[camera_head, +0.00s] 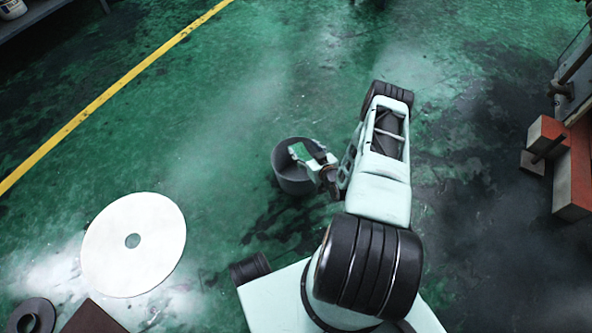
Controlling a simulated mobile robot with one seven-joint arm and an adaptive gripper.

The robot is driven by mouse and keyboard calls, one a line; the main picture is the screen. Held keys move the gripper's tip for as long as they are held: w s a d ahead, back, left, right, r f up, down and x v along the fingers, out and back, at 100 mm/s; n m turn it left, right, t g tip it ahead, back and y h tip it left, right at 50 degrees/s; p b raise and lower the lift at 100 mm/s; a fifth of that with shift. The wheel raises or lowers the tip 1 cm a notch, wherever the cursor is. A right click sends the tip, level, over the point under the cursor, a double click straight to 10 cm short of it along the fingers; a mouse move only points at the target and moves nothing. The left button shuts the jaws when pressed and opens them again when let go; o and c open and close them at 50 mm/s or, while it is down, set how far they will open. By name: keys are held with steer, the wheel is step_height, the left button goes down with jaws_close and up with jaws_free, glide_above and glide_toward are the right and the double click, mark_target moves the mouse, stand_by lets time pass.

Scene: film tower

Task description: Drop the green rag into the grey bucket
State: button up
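The grey bucket (284,178) stands on the green floor near the middle of the camera_head view, just left of my arm. My gripper (303,157) is over the bucket's mouth, reaching in from the right, and covers part of its rim. A small green patch shows at the gripper, within the outline of the bucket's mouth. I cannot tell whether this patch is the green rag, and no other rag is visible. The gripper is too small and partly covered to tell whether it is open or shut, or how high it is above the rim.
A large white disc (105,250) with a central hole is at the lower left, near a dark round part (30,318). An orange-and-grey block (572,165) stands at the right edge. A yellow line (110,92) crosses the upper left. Open floor lies beyond the bucket.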

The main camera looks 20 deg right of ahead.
steer(key=shift+o, duration=0.5)
step_height(320, 180, up, 10)
stand_by(0.4)
stand_by(0.3)
